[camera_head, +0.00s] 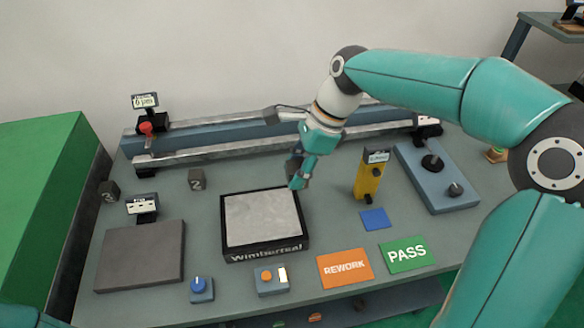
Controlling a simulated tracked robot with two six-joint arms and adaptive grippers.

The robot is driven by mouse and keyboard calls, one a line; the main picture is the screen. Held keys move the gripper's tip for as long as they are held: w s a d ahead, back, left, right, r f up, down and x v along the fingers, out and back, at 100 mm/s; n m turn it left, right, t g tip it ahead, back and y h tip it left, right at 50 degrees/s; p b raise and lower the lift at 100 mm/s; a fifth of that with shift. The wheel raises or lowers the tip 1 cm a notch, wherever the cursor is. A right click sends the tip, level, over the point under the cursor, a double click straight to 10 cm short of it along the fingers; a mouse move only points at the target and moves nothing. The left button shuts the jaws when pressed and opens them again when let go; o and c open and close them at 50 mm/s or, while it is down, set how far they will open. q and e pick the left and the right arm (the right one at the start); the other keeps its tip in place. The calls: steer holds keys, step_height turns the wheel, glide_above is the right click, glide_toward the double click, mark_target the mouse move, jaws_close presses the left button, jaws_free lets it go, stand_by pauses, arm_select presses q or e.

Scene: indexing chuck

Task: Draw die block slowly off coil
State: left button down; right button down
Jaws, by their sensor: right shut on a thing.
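My right gripper (298,178) comes down from the upper right and is shut on a small dark block (304,171), mostly hidden by the fingers. It is at the back right corner of a black-framed platform with a grey top (265,252); I cannot tell whether the block touches it. Two similar dark blocks marked 2 stand on the bench, one behind the platform (197,179) and one at the far left (109,192). No part is clearly recognisable as the coil. My left gripper is out of view.
A double rail (210,153) runs along the back. A grey plate (140,256) lies left. A yellow instrument (369,180) and blue fixture (436,179) stand right. An orange REWORK card (345,267), green PASS card (407,254) and knob boxes (271,281) line the front.

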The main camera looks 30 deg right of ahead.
steer(key=s+d+r, duration=0.1)
steer(key=s+d, duration=0.3)
steer(key=d, duration=0.3)
steer(key=shift+p, duration=0.45)
stand_by(0.5)
steer(key=shift+d, duration=0.1)
steer(key=s+d+r+p, duration=0.1)
steer(key=s+d, duration=0.3)
steer(key=d, duration=0.3)
stand_by(1.0)
steer(key=shift+s, duration=0.1)
steer(key=shift+d, duration=0.1)
steer(key=s+d+r+p, duration=0.1)
steer(key=s+d+p, duration=0.1)
steer(key=s+d, duration=0.2)
steer(key=shift+d, duration=1.5)
